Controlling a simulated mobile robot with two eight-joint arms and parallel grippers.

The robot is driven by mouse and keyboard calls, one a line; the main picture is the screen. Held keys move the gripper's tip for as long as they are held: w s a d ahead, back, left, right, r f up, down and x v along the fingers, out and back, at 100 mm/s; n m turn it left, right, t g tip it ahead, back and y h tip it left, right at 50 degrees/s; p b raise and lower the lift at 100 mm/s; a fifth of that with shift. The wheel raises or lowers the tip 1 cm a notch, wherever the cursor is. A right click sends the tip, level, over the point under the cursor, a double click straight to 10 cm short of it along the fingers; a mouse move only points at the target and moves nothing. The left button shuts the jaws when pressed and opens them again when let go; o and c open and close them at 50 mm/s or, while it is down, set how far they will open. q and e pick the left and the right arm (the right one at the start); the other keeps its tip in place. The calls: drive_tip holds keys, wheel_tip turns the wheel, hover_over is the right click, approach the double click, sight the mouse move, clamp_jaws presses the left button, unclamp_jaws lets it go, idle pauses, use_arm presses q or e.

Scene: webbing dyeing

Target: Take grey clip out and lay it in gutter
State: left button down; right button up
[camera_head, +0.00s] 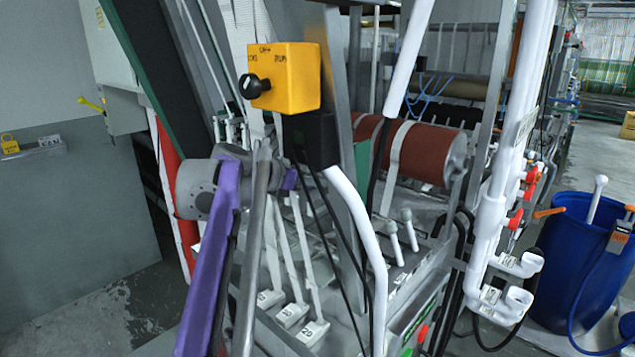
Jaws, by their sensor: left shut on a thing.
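My left gripper (287,180) is near the picture centre-left, at the end of my grey and purple arm, in front of the webbing machine. Its jaws are small and mostly hidden behind my own arm. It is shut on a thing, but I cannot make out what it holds. I cannot pick out the grey clip for certain. No gutter can be told apart surely among the machine's grey rails and trays. My right gripper is not in view.
A yellow control box (290,78) with a black knob stands just above my gripper. White pipes (488,215) and a curved white rail (362,240) rise to the right. A red-brown roller (425,155) lies behind. A blue barrel (572,260) stands at far right.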

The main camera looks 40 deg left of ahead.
use_arm(q)
drive_tip(key=s, duration=0.3)
drive_tip(key=shift+a, duration=0.15)
drive_tip(key=s, duration=0.7)
drive_tip(key=shift+a+p, duration=0.3)
drive_tip(key=shift+p, duration=0.15)
drive_tip(key=shift+s, duration=0.1)
drive_tip(key=shift+f, duration=0.1)
